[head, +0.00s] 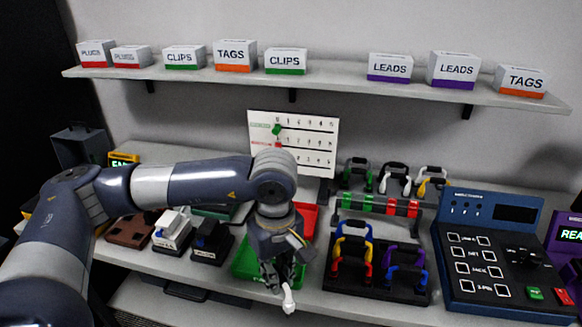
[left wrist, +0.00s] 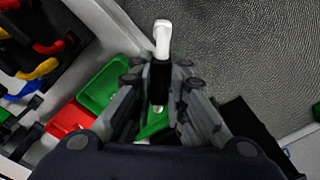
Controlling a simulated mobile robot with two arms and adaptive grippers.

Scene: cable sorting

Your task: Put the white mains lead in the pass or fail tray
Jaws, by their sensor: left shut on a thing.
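My left gripper (head: 283,278) is shut on the white mains lead (head: 288,302). The lead's white end sticks out below the fingertips. In the left wrist view the white lead (left wrist: 162,38) shows ahead of my left gripper (left wrist: 160,85), with a dark part between the fingers. The green tray (head: 243,266) is under and just left of the gripper, partly hidden by it. The red tray (head: 309,219) lies behind the green one, partly hidden by my arm. Both trays also show in the left wrist view, the green (left wrist: 98,88) and the red (left wrist: 68,120). My right gripper is out of view.
A black rack with coloured leads (head: 381,268) stands right of the trays. A blue tester console (head: 497,260) is further right. Small labelled holders (head: 172,230) stand on the left. A white chart board (head: 310,145) stands at the back, under a shelf (head: 330,87) of labelled boxes.

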